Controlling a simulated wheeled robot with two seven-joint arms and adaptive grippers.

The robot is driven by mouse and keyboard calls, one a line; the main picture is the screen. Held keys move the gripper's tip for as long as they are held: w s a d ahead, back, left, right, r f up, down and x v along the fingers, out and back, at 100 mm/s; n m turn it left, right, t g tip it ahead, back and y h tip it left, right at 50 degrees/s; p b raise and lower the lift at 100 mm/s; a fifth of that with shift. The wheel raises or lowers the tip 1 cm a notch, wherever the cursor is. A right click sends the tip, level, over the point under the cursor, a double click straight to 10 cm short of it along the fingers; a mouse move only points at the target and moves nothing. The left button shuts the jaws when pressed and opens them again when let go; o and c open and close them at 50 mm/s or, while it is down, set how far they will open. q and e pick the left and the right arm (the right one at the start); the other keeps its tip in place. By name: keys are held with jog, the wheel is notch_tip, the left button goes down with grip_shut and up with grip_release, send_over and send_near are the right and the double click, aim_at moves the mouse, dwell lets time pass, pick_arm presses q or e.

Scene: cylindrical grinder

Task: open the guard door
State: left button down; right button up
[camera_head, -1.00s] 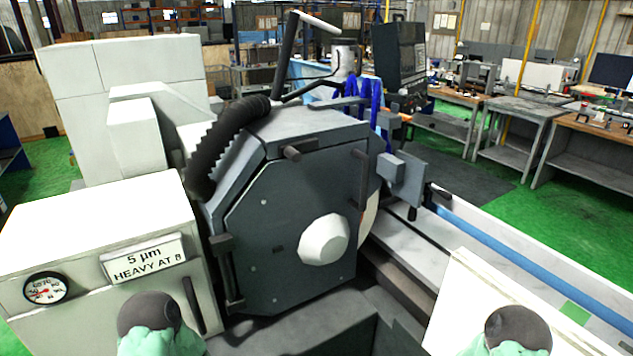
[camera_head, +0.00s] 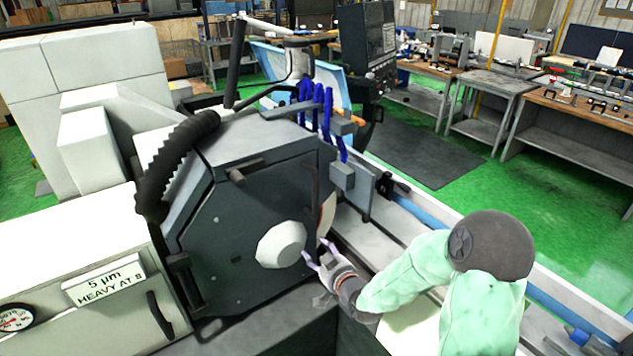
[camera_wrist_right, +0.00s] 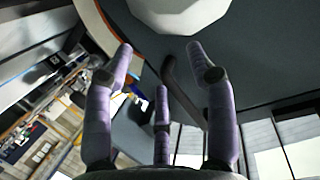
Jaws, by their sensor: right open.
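The guard door (camera_head: 220,240) is a dark grey, many-sided panel on the grinder, with a pale hub (camera_head: 281,245) at its right side. It looks shut. A dark upright bar handle (camera_head: 316,185) stands near its right edge. My right gripper (camera_head: 317,248) is open and empty, beside the hub and below the bar. In the right wrist view, the gripper (camera_wrist_right: 160,55) has its purple fingers spread, with the door (camera_wrist_right: 255,60) and hub (camera_wrist_right: 178,12) ahead. A dark bar (camera_wrist_right: 184,90) shows between the fingers; I cannot tell its distance from them. My left gripper is out of view.
A ribbed black hose (camera_head: 170,165) arches over the door's left side. Blue hoses (camera_head: 322,105) and a grey block (camera_head: 343,177) sit right of the door top. A white cabinet with a label (camera_head: 103,280) stands at left. A control panel (camera_head: 366,45) stands behind.

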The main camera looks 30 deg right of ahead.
aim_at(318, 195)
jog(key=d+r+t+h+p, duration=0.1)
jog(key=d+r+t+p, duration=0.2)
jog(key=r, duration=0.9)
jog(key=shift+n, duration=0.3)
jog(key=w, duration=0.3)
jog(key=w+d, duration=0.1)
jog(key=w, duration=0.2)
jog(key=w+d, duration=0.1)
jog(key=w, duration=0.2)
jog(key=shift+w+d, duration=0.15)
jog(key=shift+w, duration=0.25)
grip_shut()
